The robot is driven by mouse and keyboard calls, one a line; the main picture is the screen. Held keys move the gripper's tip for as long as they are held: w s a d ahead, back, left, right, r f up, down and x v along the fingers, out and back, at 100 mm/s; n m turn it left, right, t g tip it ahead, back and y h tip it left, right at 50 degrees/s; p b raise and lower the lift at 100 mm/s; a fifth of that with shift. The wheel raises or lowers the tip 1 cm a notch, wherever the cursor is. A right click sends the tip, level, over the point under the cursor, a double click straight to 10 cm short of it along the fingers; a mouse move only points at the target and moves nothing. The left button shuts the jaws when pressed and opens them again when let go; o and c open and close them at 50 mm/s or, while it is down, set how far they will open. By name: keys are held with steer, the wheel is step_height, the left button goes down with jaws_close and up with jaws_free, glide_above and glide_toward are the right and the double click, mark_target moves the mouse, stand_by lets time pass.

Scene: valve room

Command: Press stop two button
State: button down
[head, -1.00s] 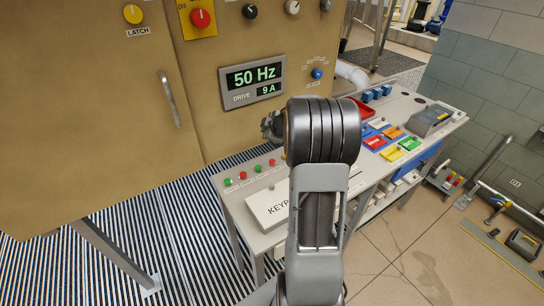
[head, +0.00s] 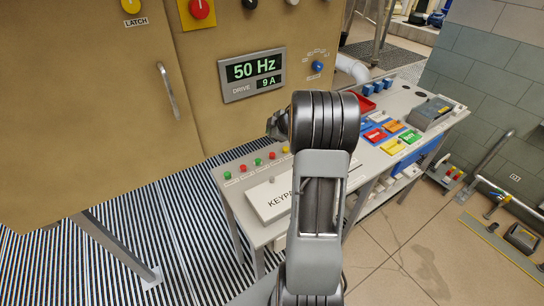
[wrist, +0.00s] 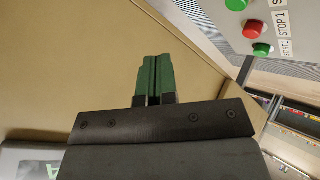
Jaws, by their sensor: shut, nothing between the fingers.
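A row of small buttons sits on the grey desk. In the wrist view a red button (wrist: 252,29) is labelled STOP 1, beside a green button (wrist: 262,49) labelled START 1. Another green button (wrist: 236,4) is cut by the top edge. My gripper (wrist: 155,58) has its green fingers together and empty, apart from the buttons. My arm hides the fingers in the head view.
Coloured blocks (head: 393,128) and a grey device (head: 431,113) stand on the desk's right part.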

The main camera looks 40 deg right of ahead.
steer(key=b, duration=0.8)
glide_above(272, 155)
step_height(272, 155, down, 6)
steer(key=shift+r, duration=0.1)
steer(key=shift+f, duration=1.1)
steer(key=shift+f, duration=0.9)
stand_by(1.3)
steer(key=shift+r, duration=0.1)
steer(key=shift+r+p, duration=0.85)
steer(key=shift+p, duration=0.5)
step_height(272, 155, up, 5)
steer(key=p, duration=0.6)
stand_by(0.7)
